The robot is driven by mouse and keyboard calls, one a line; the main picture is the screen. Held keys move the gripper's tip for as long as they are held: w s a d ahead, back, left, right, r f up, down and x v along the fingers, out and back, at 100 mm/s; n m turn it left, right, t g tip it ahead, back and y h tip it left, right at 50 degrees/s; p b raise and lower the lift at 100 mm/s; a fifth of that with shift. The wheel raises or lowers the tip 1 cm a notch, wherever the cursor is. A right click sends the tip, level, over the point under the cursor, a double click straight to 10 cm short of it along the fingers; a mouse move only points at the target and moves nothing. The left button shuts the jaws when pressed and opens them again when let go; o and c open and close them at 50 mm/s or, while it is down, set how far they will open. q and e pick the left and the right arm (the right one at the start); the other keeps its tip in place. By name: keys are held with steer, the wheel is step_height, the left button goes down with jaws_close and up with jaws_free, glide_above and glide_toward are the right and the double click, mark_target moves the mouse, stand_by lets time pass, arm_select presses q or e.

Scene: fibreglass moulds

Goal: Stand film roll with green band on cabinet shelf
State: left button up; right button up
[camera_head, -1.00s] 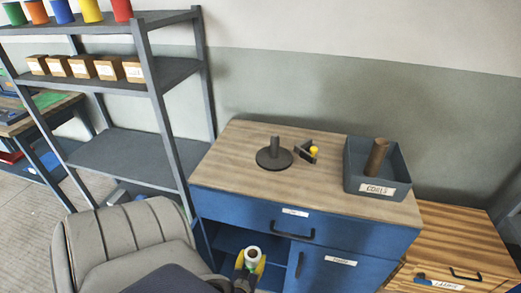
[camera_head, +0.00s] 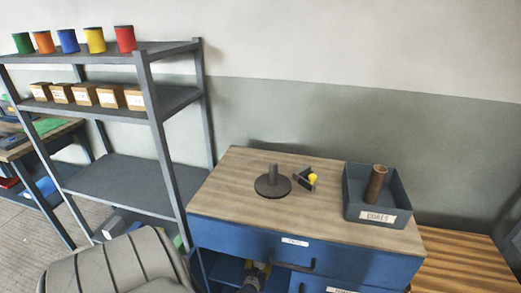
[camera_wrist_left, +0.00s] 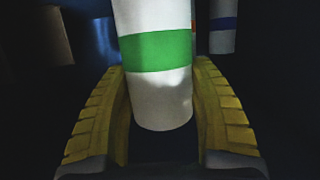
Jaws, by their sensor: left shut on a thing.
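The film roll with the green band (camera_wrist_left: 157,52) is white and stands between the yellow fingers of my left gripper (camera_wrist_left: 160,120) in the left wrist view. The gripper is shut on it. In the head view my left gripper (camera_head: 257,269) is at the open compartment of the blue cabinet (camera_head: 240,240), below the drawer, and the roll is hidden there. The cabinet shelf (camera_head: 226,268) shows only in part, dark blue, left of the gripper. I cannot tell whether the roll touches the shelf. My right gripper is not in view.
A white roll with a blue band (camera_wrist_left: 222,25) is close on the right in the wrist view. A spindle base (camera_head: 272,186) and a bin (camera_head: 377,210) sit on the cabinet top.

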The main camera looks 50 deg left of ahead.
arm_select(q)
steer(key=shift+f, duration=1.5)
steer(key=o, duration=1.5)
steer(key=shift+f, duration=0.15)
steer(key=shift+o, duration=0.2)
